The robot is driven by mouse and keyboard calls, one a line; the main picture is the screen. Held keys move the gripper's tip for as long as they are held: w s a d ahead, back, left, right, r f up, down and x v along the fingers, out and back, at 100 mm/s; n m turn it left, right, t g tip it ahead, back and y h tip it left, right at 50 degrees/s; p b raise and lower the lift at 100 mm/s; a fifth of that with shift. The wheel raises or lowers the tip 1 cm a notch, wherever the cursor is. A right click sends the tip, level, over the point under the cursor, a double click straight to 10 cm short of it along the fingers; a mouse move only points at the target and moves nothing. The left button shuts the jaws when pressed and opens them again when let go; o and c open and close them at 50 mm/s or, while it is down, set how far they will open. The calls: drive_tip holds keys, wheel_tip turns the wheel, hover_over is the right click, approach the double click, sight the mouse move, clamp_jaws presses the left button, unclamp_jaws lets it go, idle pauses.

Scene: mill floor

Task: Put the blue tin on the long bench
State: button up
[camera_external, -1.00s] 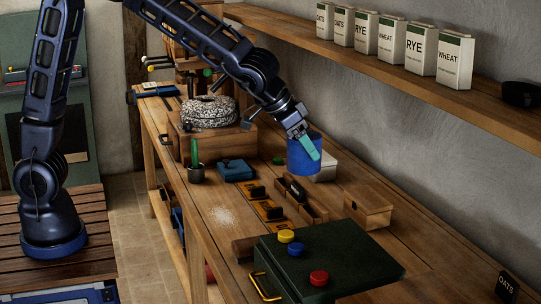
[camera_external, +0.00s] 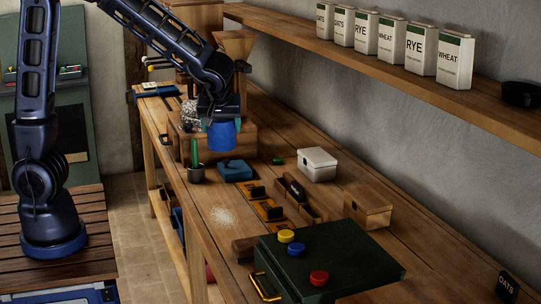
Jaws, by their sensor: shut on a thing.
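The blue tin (camera_external: 222,136) is held in my gripper (camera_external: 218,118), above the far half of the long wooden bench (camera_external: 345,232). My gripper points down and is shut on the tin; its fingers are mostly hidden by the wrist and the tin. The tin looks upright and hangs in front of the wooden mill base. I cannot tell exactly how high it is above the bench.
Near the tin are a cup with a green tool (camera_external: 196,174), a blue box (camera_external: 235,170) and a white box (camera_external: 317,164). A wooden box (camera_external: 367,208) and a dark green case (camera_external: 330,262) stand closer. A shelf with labelled cartons (camera_external: 455,62) runs above. Bare bench lies along the wall.

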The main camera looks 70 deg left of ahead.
drive_tip(key=shift+s+a+f, duration=0.1)
drive_tip(key=shift+s+a, duration=0.05)
drive_tip(key=shift+a, duration=0.1)
wheel_tip(320, 180, down, 20)
drive_tip(key=shift+r, duration=0.1)
idle(0.5)
drive_tip(key=o, duration=1)
drive_tip(key=shift+o, duration=0.2)
drive_tip(key=v, duration=1.1)
drive_tip(key=s+a+r+m+h, duration=0.2)
drive_tip(key=s+r+m, duration=0.1)
drive_tip(key=s+r, duration=0.35)
drive_tip(key=s+a+r+m+h, duration=0.1)
drive_tip(key=s+a+r+m, duration=0.2)
drive_tip(key=s+r, duration=0.3)
drive_tip(key=s+r+m+t+h, duration=0.2)
drive_tip(key=s+r+m, duration=0.5)
drive_tip(key=s, duration=0.5)
drive_tip(key=shift+s+d+r+m+h, duration=0.25)
drive_tip(key=shift+r+m+h, duration=0.25)
drive_tip(key=shift+r, duration=0.4)
